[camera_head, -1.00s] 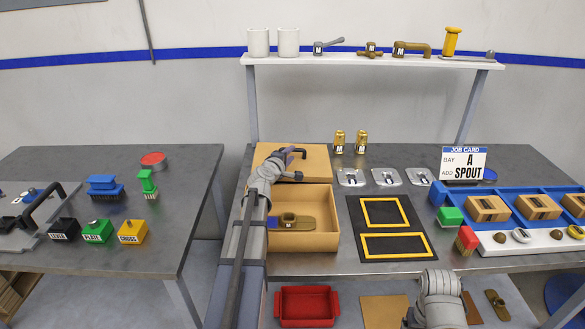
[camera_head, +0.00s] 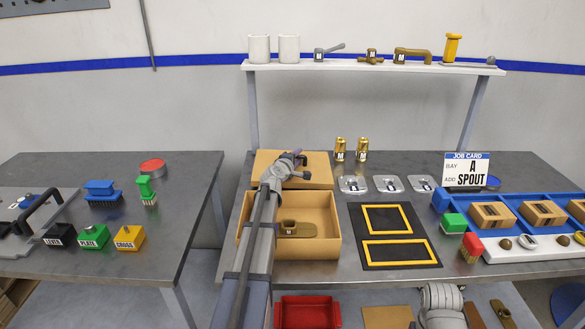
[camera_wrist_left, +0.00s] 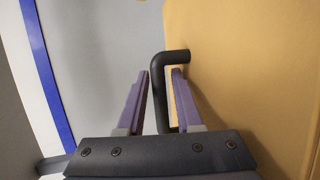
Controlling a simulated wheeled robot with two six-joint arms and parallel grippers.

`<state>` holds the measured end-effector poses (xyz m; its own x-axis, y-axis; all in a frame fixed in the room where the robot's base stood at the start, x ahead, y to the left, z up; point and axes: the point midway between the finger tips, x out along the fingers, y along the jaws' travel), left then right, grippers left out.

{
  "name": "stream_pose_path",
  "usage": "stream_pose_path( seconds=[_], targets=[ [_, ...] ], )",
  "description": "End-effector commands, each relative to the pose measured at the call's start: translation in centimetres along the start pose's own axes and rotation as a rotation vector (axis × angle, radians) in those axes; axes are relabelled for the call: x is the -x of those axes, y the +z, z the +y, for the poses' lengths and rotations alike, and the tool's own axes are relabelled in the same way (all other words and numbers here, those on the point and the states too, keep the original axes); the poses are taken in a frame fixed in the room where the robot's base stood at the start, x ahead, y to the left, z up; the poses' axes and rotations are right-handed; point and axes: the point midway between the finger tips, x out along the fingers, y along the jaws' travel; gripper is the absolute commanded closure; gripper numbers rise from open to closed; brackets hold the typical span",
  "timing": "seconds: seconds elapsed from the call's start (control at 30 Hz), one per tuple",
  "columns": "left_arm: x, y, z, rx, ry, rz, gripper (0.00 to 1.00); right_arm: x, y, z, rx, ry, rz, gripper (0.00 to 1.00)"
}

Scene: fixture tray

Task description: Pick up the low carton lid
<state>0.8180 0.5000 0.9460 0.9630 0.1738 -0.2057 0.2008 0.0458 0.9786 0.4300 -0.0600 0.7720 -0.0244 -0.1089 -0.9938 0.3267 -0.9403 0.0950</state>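The carton lid (camera_head: 318,171) is a flat tan panel with a black bar handle, at the back of the table behind the open carton (camera_head: 331,244). My left gripper (camera_head: 297,160) is at the handle, which it mostly hides in the head view. In the left wrist view, the open fingers (camera_wrist_left: 160,85) stand on either side of the black handle (camera_wrist_left: 159,95), the right finger between the handle bar and the lid face (camera_wrist_left: 235,80). The grip does not look closed on it.
A brass part (camera_head: 298,229) lies in the carton, partly behind my left arm. A black mat (camera_head: 376,232) with yellow frames lies right of it. Two gold cans (camera_head: 351,150) and several clear packets (camera_head: 388,184) stand close to the lid's right. A shelf (camera_head: 370,68) runs above.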

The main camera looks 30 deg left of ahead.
Motion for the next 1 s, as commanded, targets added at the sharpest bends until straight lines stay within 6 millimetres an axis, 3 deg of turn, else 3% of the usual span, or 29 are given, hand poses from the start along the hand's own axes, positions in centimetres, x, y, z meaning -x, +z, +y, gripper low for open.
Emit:
stream_pose_path(
  seconds=[0.1,0.4,1.0],
  targets=[
    [0.08,0.02,0.01,0.000,0.000,0.000,0.68,0.03,0.00,0.00,0.000,0.000,0.000,0.14],
    [0.10,0.03,0.00,0.000,0.000,0.000,1.00,0.03,0.00,0.00,0.000,0.000,0.000,0.14],
    [0.12,0.03,0.05,0.000,0.000,-0.001,1.00,0.09,0.01,0.01,0.000,0.000,0.000,0.14]
  ],
)
